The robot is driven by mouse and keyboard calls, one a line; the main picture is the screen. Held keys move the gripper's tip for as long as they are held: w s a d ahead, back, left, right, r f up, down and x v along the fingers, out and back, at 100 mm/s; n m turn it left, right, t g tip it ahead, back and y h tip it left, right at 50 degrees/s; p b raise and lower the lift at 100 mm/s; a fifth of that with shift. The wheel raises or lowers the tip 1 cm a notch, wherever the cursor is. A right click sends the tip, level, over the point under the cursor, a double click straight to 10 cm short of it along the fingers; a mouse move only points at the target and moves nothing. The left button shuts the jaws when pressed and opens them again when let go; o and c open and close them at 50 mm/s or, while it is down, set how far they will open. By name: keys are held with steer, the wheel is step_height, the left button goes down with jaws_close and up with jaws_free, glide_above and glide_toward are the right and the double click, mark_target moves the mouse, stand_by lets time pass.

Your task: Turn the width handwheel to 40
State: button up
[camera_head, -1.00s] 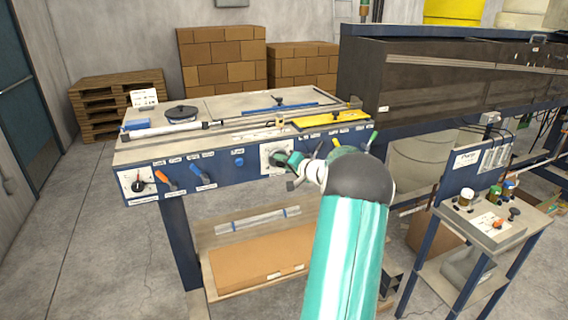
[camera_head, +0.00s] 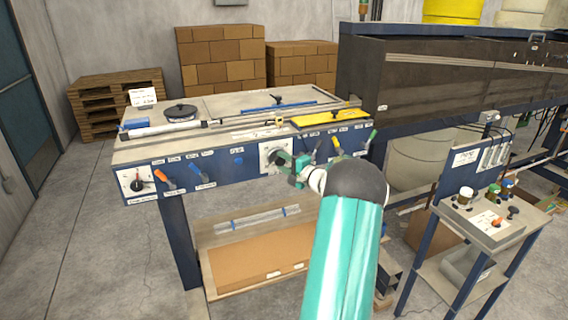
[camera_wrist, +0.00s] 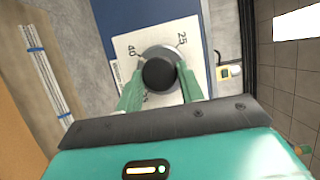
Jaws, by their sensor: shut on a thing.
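The width handwheel shows in the wrist view as a grey disc with a black knob (camera_wrist: 158,74) on a white dial plate (camera_wrist: 122,44). The numbers 40, 25 and a partly hidden one ending in 5 are printed around it. In the head view the dial plate (camera_head: 268,151) is on the blue front panel of the machine table. My gripper (camera_wrist: 160,88) has its two green fingers on either side of the knob, shut on it. In the head view my gripper (camera_head: 284,160) reaches the dial from the right. I cannot tell which number the wheel points to.
Several levers, including orange (camera_head: 161,175) and yellow (camera_head: 337,146) ones, stick out from the panel on both sides of the dial. A small stand (camera_head: 500,225) with coloured knobs is at the right. The floor at the left is clear.

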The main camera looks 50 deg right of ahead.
stand_by(0.3)
steer(key=o, duration=1)
steer(key=shift+w, duration=0.1)
steer(key=s, duration=0.4)
steer(key=s+a, duration=0.1)
steer(key=s, duration=0.4)
steer(key=s+a, duration=0.1)
steer(key=s, duration=0.3)
steer(key=shift+s, duration=0.4)
